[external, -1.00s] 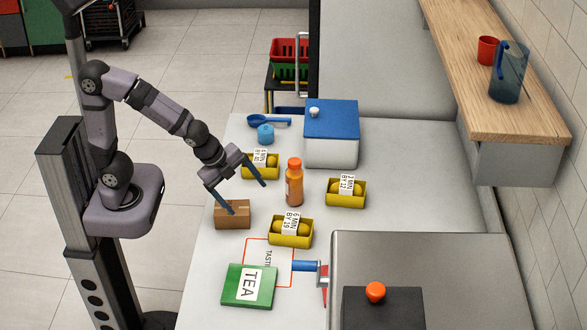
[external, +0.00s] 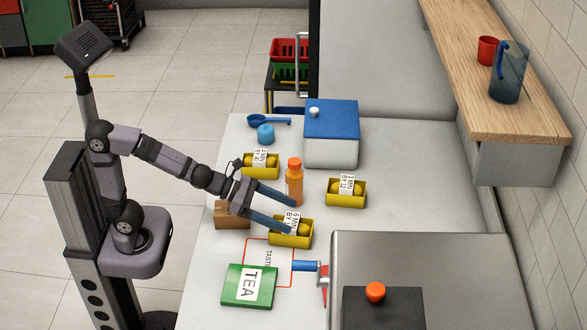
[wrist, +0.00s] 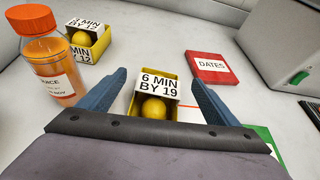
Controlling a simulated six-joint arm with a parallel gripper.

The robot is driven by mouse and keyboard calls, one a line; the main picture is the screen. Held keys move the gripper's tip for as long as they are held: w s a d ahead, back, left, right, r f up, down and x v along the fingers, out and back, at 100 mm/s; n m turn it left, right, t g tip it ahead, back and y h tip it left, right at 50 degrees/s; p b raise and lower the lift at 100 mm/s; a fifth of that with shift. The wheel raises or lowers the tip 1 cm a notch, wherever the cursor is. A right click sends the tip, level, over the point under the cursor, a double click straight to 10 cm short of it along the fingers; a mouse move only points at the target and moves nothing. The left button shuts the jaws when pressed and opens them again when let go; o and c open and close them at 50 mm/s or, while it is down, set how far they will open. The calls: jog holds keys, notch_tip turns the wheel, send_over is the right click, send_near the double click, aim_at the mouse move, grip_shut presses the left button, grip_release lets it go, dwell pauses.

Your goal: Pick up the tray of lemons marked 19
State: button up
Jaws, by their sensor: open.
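The yellow tray of lemons marked "6 MIN BY 19" (external: 290,241) stands on the counter in the external view. In the wrist view the same tray (wrist: 141,107) sits between my fingers, its white label upright above a lemon. My gripper (external: 282,214) is open, with blue fingers spread either side of the tray's line; it also shows in the wrist view (wrist: 158,85). I cannot tell how far the fingertips are above the tray. The tray is not gripped.
An orange juice bottle (external: 294,183) stands close behind the fingers. Trays marked 12 (external: 346,199) and 40 (external: 261,171) stand further back. A cardboard box (external: 226,217) is under my wrist. A green TEA box (external: 249,290) and a red DATES box (wrist: 211,68) lie nearby.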

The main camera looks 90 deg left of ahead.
aim_at(304, 226)
jog(key=shift+s+f+m, duration=0.25)
jog(key=shift+f+m, duration=0.2)
jog(key=shift+m, duration=0.15)
jog(key=shift+b+x, duration=0.8)
jog(key=shift+x, duration=2.9)
jog(key=shift+d+f, duration=0.1)
jog(key=shift+s, duration=0.1)
jog(key=c, duration=1.3)
